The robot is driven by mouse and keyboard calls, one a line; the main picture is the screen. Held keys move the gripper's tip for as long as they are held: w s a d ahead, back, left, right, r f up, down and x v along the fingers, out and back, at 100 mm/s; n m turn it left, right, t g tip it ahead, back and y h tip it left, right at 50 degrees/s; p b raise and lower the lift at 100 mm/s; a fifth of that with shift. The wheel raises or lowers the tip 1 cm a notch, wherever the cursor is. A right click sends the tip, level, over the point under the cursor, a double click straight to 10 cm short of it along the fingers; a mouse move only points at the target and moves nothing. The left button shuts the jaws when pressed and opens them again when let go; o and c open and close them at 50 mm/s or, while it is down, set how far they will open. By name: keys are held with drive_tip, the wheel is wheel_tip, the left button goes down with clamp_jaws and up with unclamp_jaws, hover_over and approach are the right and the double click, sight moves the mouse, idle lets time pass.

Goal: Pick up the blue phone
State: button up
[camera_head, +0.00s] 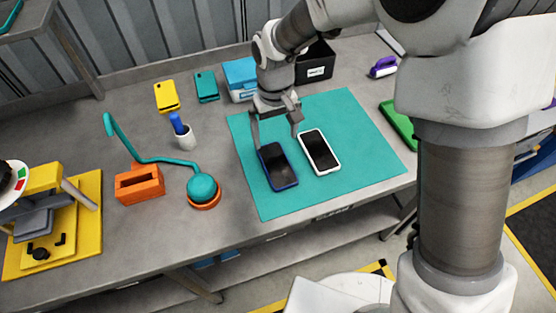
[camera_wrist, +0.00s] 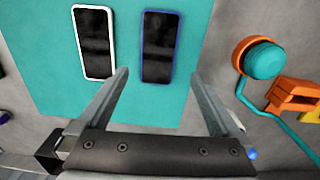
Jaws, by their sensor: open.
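The blue phone (camera_head: 277,166) lies flat, screen up, on the teal mat (camera_head: 350,115), with a dark screen and a blue rim. A white phone (camera_head: 320,152) lies just to its right. My gripper (camera_head: 277,137) is open and empty at the far end of the blue phone, apparently above the mat. In the wrist view the blue phone (camera_wrist: 160,46) lies ahead of the open fingers of my gripper (camera_wrist: 160,77), roughly between their lines. The white phone (camera_wrist: 95,42) is to the left there, ahead of the left finger. I cannot tell the exact height above the mat.
Left of the mat are a teal ball (camera_head: 201,187) in an orange ring, an orange block (camera_head: 139,185) and a white cup (camera_head: 185,139). A black bin (camera_head: 316,64) and a blue box (camera_head: 240,77) stand behind. The mat's right part is clear.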

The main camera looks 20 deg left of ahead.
sight(277, 164)
wheel_tip(277, 164, down, 11)
drive_tip(key=shift+w+f+p, duration=0.1)
drive_tip(key=shift+w+p, duration=0.05)
drive_tip(key=shift+p, duration=0.2)
drive_tip(key=shift+c, duration=0.3)
drive_tip(key=c, duration=1.2)
